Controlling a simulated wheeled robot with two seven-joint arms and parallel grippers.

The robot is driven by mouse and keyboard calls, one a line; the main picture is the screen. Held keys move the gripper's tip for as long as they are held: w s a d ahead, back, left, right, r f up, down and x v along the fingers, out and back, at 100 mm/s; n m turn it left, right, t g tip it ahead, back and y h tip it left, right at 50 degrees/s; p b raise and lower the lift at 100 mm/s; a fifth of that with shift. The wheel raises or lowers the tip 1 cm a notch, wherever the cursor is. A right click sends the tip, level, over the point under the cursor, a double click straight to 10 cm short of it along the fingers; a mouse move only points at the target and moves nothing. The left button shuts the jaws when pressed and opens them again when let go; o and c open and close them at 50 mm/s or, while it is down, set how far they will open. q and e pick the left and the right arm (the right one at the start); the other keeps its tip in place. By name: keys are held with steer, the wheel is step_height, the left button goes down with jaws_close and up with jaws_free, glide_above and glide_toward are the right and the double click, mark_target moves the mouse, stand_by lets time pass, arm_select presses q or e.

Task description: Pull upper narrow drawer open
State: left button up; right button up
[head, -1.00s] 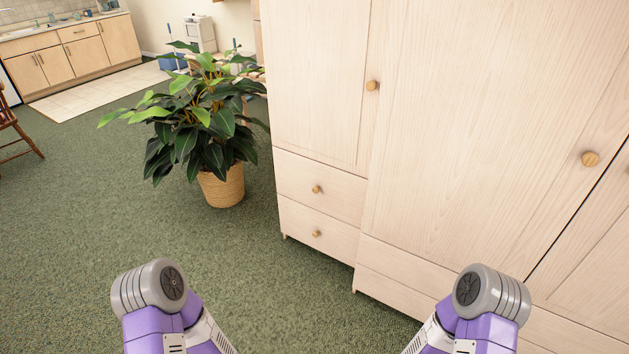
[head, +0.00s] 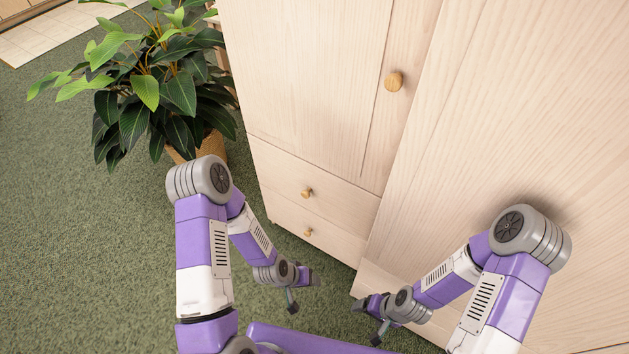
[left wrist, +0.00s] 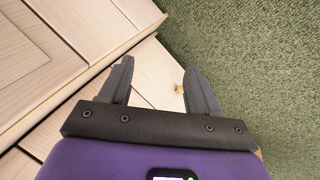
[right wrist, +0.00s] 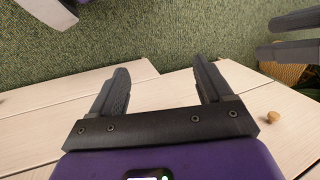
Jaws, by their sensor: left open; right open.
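The upper narrow drawer (head: 340,199) is shut in the left part of the pale wooden cabinet, with a round wooden knob (head: 307,193). A second narrow drawer (head: 335,240) with its own knob (head: 308,231) is just below it. My left gripper (head: 292,304) is open and empty, low in front of the drawers. In the left wrist view a knob (left wrist: 178,89) shows near its right finger; I cannot tell which one. My right gripper (head: 380,335) is open and empty, lower and to the right. The right wrist view shows a knob (right wrist: 272,117) right of its fingers.
A potted plant (head: 160,90) stands left of the cabinet, behind my left arm. The wider section (head: 500,120) is close to my right arm. Green carpet (head: 90,230) is clear at left.

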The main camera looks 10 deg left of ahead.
arm_select(q)
steer(key=w+a+f+t+b, duration=0.1)
steer(key=w+a+f+t, duration=0.15)
steer(key=w, duration=0.45)
steer(key=w+a+f+t+b, duration=0.1)
steer(key=w+f+t, duration=0.15)
steer(key=w, duration=0.35)
arm_select(e)
steer(key=o, duration=0.3)
step_height(320, 180, down, 3)
steer(key=shift+r, duration=0.1)
arm_select(q)
steer(key=m+t+h+b, duration=0.2)
steer(key=m+t+b, duration=0.15)
steer(key=t, duration=0.55)
glide_toward(304, 195)
steer(key=x, duration=0.4)
steer(key=b+x, duration=0.2)
steer(key=x, duration=0.5)
steer(key=shift+f, duration=0.15)
arm_select(e)
steer(key=shift+o, duration=0.2)
step_height(304, 195, down, 6)
steer(key=shift+r, duration=0.1)
arm_select(q)
jaws_close()
